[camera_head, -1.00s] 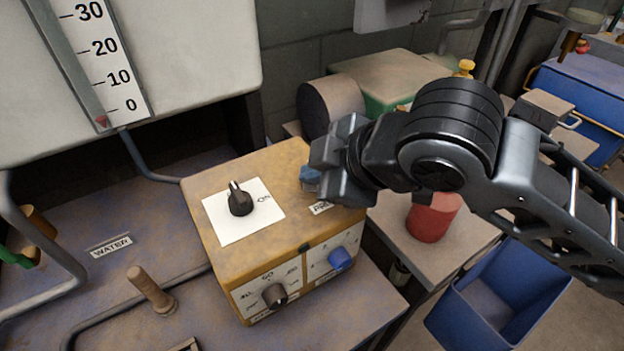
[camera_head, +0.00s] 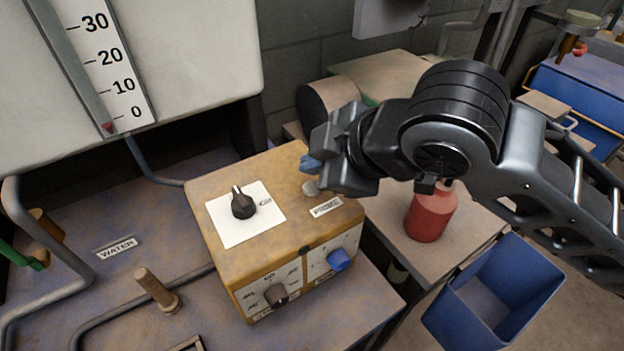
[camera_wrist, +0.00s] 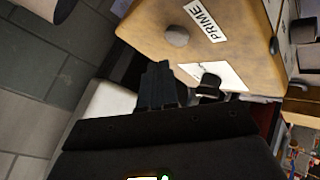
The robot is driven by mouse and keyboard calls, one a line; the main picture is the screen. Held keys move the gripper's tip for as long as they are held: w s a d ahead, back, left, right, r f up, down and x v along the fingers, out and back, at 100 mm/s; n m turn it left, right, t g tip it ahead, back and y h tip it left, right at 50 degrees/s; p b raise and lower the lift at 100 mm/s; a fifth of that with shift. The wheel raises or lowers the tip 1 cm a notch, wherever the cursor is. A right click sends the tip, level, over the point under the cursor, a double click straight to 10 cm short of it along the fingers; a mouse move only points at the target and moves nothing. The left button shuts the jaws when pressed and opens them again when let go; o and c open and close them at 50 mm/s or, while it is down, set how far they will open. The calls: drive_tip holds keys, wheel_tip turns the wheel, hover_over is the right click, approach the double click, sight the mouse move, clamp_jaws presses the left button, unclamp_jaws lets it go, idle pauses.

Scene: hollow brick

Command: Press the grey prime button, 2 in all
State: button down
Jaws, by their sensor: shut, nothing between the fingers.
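The grey prime button (camera_head: 311,188) stands on the top of the yellow control box (camera_head: 270,245), beside the label PRIME. It also shows in the wrist view (camera_wrist: 177,36), round and clear of the fingers. My gripper (camera_head: 309,164) is shut and empty. In the head view its fingertips are just above and behind the button, over the box's back right corner. In the wrist view the fingers (camera_wrist: 157,82) show apart from the button, with free space between them.
A black knob (camera_head: 242,203) on a white plate sits on the box top. A red bottle (camera_head: 430,215) and a blue bin (camera_head: 493,293) stand to the right.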

drive_tip(key=shift+r+p, duration=1.2)
drive_tip(key=shift+r, duration=0.8)
idle(1.0)
